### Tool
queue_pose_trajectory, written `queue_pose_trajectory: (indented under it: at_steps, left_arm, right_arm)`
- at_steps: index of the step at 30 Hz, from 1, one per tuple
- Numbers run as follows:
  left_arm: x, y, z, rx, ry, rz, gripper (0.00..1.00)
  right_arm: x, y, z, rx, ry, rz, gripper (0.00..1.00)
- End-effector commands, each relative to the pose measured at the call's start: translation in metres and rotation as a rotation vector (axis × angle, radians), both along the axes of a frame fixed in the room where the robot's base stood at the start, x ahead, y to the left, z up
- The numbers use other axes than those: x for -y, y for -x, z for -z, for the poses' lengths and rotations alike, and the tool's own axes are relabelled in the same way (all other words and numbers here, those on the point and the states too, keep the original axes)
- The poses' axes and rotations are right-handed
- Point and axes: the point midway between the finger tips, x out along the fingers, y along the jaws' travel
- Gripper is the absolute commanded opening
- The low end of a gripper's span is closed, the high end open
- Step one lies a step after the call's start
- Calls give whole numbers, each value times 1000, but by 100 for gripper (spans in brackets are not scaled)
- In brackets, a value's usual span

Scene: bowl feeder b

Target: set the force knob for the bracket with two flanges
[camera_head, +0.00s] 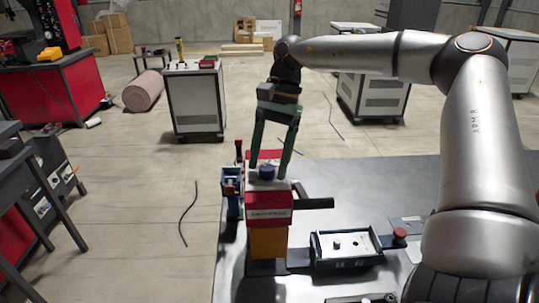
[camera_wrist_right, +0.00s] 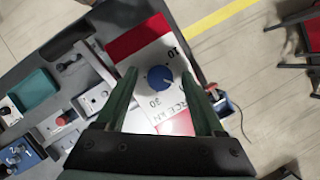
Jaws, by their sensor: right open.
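The blue force knob (camera_head: 266,172) stands on top of the red and white press head (camera_head: 268,203), above a yellow-orange body (camera_head: 268,243). In the right wrist view the knob (camera_wrist_right: 160,78) sits on a white dial plate (camera_wrist_right: 150,55) with 10, 30 and part of "FORCE kN" readable. My right gripper (camera_head: 266,174) points down with its green fingers apart, one on each side of the knob. In the wrist view the open fingers (camera_wrist_right: 160,74) show gaps to the knob. I cannot make out a bracket with two flanges. My left gripper is out of view.
A dark blue tray (camera_head: 318,249) with a pale inset and small parts lies right of the press on the grey table (camera_head: 400,180). A red-topped button (camera_head: 400,235) stands beside it. A blue fixture (camera_head: 231,190) is left of the press. A black handle (camera_head: 315,203) sticks out rightward.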

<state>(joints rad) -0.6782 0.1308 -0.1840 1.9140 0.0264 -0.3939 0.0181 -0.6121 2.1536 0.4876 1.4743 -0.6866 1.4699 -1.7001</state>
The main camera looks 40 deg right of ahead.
Motion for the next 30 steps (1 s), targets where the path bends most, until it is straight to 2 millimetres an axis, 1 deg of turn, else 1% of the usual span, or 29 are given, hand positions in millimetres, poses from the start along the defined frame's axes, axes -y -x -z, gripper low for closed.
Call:
queue_pose_trajectory:
  at_steps: [2, 5, 10, 15, 18, 21, 24, 30]
  left_arm:
    - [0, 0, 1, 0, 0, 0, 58]
    - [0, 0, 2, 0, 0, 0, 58]
    - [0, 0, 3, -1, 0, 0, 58]
    - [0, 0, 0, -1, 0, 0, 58]
    - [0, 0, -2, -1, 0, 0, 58]
    - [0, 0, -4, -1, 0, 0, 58]
    - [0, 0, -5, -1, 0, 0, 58]
    - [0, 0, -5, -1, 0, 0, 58]
  right_arm:
    - [1, -1, -4, 2, 0, 1, 70]
    - [5, -3, -14, 4, 1, 2, 70]
    - [19, -6, -48, 5, 2, 2, 70]
    - [32, -9, -81, 2, 2, 3, 70]
    - [38, -11, -96, 2, 1, 1, 70]
    - [42, -12, -106, 1, 2, 1, 70]
    - [44, -12, -113, 1, 1, -1, 70]
    - [46, -12, -116, 0, 0, -1, 70]
